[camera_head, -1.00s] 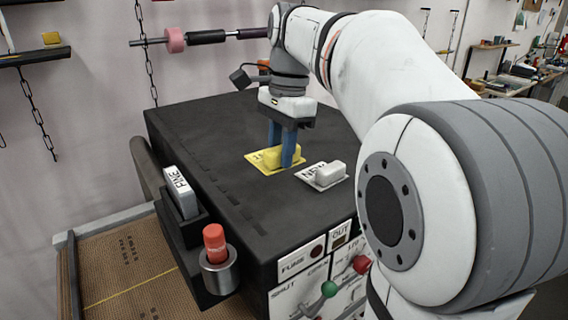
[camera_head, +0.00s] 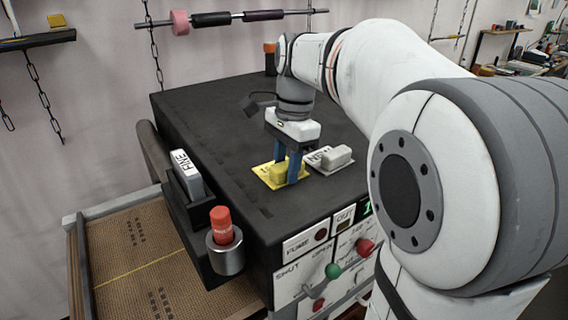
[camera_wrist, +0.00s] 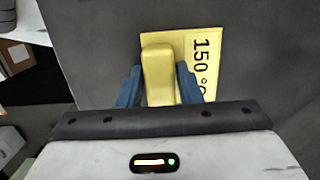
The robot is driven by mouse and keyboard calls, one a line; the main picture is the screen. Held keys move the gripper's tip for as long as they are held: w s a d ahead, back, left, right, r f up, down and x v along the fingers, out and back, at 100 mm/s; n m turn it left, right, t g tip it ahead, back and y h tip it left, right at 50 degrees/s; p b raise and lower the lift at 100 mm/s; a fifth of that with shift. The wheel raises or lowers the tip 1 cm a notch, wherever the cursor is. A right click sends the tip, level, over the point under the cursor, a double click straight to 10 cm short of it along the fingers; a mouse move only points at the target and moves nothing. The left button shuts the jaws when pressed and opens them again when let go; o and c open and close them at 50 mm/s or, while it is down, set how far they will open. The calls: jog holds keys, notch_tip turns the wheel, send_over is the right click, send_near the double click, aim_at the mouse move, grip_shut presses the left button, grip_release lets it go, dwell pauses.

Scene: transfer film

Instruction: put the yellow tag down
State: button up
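The yellow tag (camera_head: 272,174) is a flat plate with a raised block grip, at the front left part of the dark oven-like box's top (camera_head: 215,120). In the wrist view the yellow tag (camera_wrist: 208,50) shows black print reading "150 °". My gripper (camera_head: 289,172) points down with its blue fingers on both sides of the block grip. In the wrist view my gripper (camera_wrist: 158,85) is closed about that block. The tag lies flat, at or just above the top; I cannot tell whether it touches.
A white tag (camera_head: 331,160) lies just right of the yellow one. A holder on the box's left side carries a "FINE" block (camera_head: 187,176) and a red-capped cylinder (camera_head: 221,225). The front panel (camera_head: 312,262) has coloured knobs. The top behind the tags is mostly clear.

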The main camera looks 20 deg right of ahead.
jog(key=o, duration=0.3)
jog(key=r, duration=0.4)
jog(key=d+r, duration=0.1)
jog(key=r, duration=0.7)
jog(key=shift+w+d+r+b, duration=0.15)
jog(key=shift+d+b, duration=0.05)
jog(key=shift+b, duration=0.15)
